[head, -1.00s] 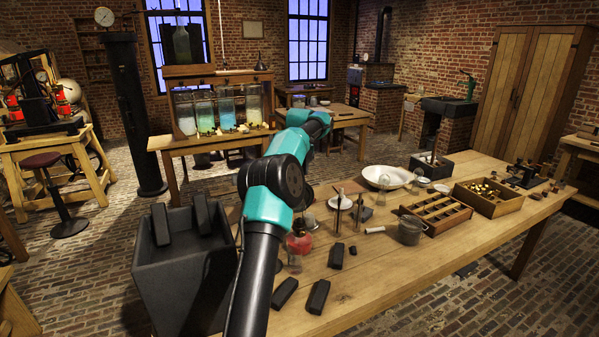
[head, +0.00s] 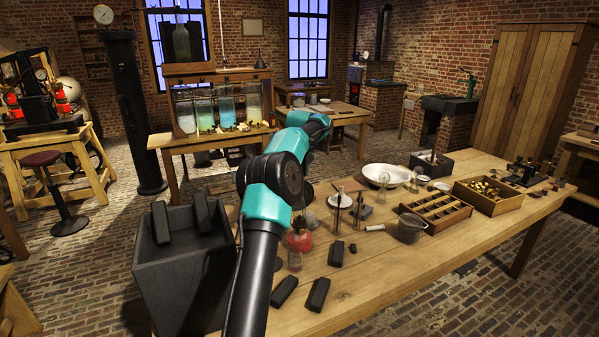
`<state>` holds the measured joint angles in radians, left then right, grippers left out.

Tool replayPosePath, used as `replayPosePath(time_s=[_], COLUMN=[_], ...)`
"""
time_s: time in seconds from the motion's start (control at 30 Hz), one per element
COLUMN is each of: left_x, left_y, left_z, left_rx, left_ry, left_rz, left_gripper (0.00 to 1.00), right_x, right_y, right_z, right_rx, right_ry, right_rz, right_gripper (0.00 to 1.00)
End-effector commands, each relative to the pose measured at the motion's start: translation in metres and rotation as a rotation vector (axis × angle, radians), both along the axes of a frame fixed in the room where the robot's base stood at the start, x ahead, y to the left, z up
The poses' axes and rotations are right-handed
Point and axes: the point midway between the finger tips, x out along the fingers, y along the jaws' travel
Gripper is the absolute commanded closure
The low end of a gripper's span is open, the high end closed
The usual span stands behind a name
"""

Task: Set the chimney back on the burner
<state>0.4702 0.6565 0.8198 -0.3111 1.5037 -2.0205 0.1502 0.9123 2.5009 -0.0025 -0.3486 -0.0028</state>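The burner (head: 299,241), a lamp with a red body on a clear glass foot, stands on the near left part of the wooden table in the head view. Its top is close beside my arm and hard to make out. I cannot tell for sure which clear glass thing is the chimney. My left arm reaches up from the bottom and bends over the table behind the burner. Its gripper is hidden behind the arm links, so its opening and any load do not show. My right gripper is out of the picture.
Dark blocks (head: 319,294) lie on the near table (head: 400,280). A dark bin (head: 180,290) stands at the left. Right of the burner are thin upright stands (head: 337,215), a grey pot (head: 411,229), a white basin (head: 388,174) and a divided wooden tray (head: 436,212). The front right table is clear.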

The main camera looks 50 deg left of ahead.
Motion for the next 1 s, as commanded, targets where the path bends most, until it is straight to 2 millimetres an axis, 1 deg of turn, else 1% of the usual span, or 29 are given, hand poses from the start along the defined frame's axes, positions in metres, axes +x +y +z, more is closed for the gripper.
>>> replayPosePath(time_s=[0.27, 0.3, 0.6, 0.87, 1.0], left_x=[-0.0004, -0.0004, -0.0001, -0.0005, -0.0042], left_y=[-0.0001, -0.0001, -0.0001, 0.0003, 0.0041], left_z=[-0.0055, -0.0056, -0.0055, -0.0048, 0.0027], left_rx=[-0.001, 0.000, 0.000, 0.000, 0.001], left_ry=[0.001, 0.001, 0.001, 0.000, -0.002], left_rz=[0.000, 0.000, 0.000, 0.001, 0.007], left_gripper=[0.95, 0.70, 0.42, 0.42, 0.42], right_x=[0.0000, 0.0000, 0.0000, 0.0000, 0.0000], right_y=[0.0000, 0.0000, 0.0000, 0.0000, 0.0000], right_z=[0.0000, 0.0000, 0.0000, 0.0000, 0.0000], right_rx=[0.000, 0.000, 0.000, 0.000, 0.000], right_ry=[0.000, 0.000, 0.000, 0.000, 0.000], right_rz=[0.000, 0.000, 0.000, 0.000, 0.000], right_gripper=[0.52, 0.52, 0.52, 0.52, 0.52])
